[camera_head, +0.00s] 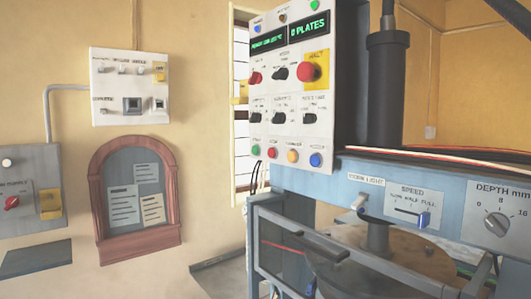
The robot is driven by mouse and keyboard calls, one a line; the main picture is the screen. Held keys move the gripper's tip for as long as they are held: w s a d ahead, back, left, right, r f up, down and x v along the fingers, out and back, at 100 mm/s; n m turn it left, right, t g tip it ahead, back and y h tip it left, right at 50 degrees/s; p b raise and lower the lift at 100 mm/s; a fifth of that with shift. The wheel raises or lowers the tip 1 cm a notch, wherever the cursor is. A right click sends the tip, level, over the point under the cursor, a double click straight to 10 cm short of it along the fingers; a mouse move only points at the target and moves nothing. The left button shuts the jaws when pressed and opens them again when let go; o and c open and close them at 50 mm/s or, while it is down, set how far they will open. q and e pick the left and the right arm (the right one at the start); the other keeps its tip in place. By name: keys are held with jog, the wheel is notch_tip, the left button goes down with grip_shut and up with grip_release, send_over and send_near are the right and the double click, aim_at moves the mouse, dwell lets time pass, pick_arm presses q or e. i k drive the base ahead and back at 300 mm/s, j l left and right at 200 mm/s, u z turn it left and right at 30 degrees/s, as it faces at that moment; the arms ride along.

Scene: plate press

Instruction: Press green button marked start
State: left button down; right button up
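A white control panel (286,95) stands upright in the centre of the head view. A green button (256,150) sits at the left end of its bottom row, beside a red button (272,152), an orange button (292,155) and a blue button (315,159). The labels above this row are too small to read surely. Another green lamp or button (314,4) shows at the panel's top right. Neither of my grippers is in view, and nothing covers the bottom row.
A large red knob (309,72) on yellow sits above several black switches. Below right is the blue press frame (420,195) with a barred guard (300,240). Left are a wall box (130,87), a notice board (137,195) and a grey box (30,190).

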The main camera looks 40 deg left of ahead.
aim_at(257, 149)
jog(key=k+j, duration=0.1)
jog(key=j, duration=0.35)
jog(key=j+z, duration=0.1)
jog(key=j, duration=0.4)
jog(key=k+j, duration=0.15)
jog(key=j, duration=0.3)
